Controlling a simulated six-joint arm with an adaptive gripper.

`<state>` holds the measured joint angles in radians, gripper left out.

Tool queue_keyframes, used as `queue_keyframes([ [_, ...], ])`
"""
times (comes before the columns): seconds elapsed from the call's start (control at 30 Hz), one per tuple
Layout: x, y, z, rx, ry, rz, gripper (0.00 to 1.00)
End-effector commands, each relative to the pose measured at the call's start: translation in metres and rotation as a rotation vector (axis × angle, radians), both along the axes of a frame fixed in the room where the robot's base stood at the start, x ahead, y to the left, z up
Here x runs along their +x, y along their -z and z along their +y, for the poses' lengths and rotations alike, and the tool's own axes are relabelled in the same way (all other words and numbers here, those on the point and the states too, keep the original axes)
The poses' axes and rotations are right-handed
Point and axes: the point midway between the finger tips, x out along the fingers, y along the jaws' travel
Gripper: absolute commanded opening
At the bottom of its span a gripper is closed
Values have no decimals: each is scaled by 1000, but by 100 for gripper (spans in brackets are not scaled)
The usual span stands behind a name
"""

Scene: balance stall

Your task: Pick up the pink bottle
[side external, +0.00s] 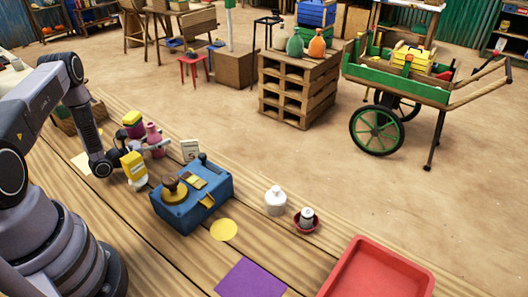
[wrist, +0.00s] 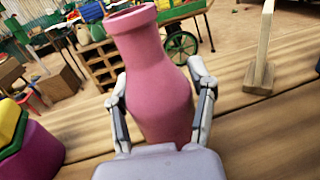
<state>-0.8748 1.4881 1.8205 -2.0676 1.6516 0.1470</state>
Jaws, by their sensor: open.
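The pink bottle (side external: 153,138) stands on the wooden table in the side external view, partly hidden by my gripper. In the wrist view the pink bottle (wrist: 155,70) fills the middle, with its narrow neck and wide rim toward the top. My gripper (wrist: 160,105) is open, with one finger on each side of the bottle's body. The lower part of the bottle is hidden behind the gripper's palm. In the side external view my gripper (side external: 150,147) reaches in low from the left at the bottle.
A yellow box (side external: 134,169) stands close in front of my gripper, and a stacked yellow, green and pink thing (side external: 133,124) stands just behind it. A white card (side external: 190,150) and a blue balance box (side external: 192,200) are to the right. A red tray (side external: 375,272) lies farther right.

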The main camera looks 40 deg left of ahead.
Motion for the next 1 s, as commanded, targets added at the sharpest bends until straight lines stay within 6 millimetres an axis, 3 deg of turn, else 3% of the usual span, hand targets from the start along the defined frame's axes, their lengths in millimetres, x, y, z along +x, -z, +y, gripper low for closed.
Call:
queue_keyframes([
  [0.27, 3, 0, 0, 0, -1, 0, 54],
  [0.67, 2, 0, 0, 0, -1, 1, 3],
  [0.87, 3, -1, 0, 0, -1, 0, 2],
  [1.0, 3, -13, 0, 2, -1, -1, 0],
])
